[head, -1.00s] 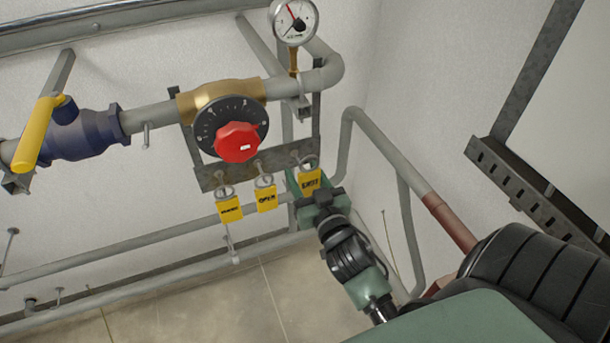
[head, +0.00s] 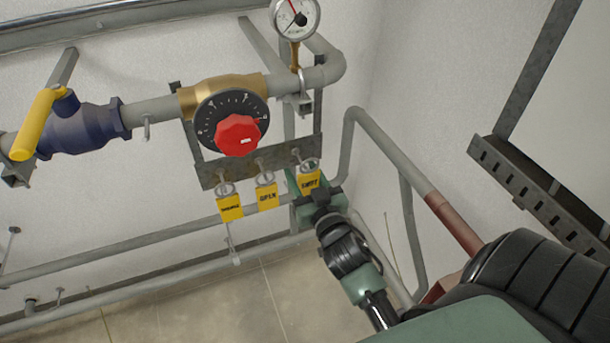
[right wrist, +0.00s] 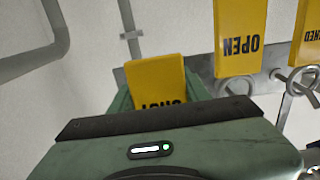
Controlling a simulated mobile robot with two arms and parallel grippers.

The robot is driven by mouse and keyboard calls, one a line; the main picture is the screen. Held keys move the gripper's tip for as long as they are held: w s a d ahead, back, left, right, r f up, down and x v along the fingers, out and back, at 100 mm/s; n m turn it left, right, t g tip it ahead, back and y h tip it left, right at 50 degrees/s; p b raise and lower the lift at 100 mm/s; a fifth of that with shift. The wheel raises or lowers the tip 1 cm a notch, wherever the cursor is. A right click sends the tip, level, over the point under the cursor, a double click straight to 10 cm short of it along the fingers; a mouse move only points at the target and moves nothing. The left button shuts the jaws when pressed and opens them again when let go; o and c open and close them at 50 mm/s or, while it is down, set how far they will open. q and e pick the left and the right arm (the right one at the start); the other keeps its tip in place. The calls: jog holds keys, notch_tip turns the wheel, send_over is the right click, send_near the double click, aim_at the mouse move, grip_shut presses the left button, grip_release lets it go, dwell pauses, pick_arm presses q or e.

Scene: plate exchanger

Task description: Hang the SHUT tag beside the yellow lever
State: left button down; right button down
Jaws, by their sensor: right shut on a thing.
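The yellow SHUT tag (head: 309,181) is at the right end of the tag rail, with its ring close to the right peg (head: 296,155); I cannot tell whether the ring is still around that peg. My right gripper (head: 318,196) is shut on this tag from below; the tag (right wrist: 157,82) also shows upside down between the jaws in the right wrist view. The yellow lever (head: 38,124) sits on the blue valve (head: 85,128) at the far left. A short pin (head: 147,128) sticks out from the pipe right of that valve. My left gripper is not in view.
The OPEN tag (head: 267,196) and another yellow tag (head: 229,207) hang on the same rail (head: 243,168), close left of my gripper. A red knob on a black dial (head: 238,136) and a gauge (head: 295,17) are above. A bent pipe (head: 346,150) stands to the right.

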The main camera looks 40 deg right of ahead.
jog(key=shift+w+d+f, duration=0.2)
jog(key=shift+w+f, duration=0.3)
jog(key=shift+w, duration=0.3)
jog(key=shift+b, duration=0.35)
jog(key=shift+w+f, duration=0.1)
jog(key=shift+f, duration=0.05)
jog(key=shift+w+f+b, duration=0.1)
jog(key=shift+f+b, duration=0.1)
jog(key=shift+b, duration=0.15)
jog(key=shift+d+f, duration=0.1)
jog(key=shift+f, duration=0.05)
jog(key=shift+f, duration=0.2)
jog(key=shift+f, duration=0.2)
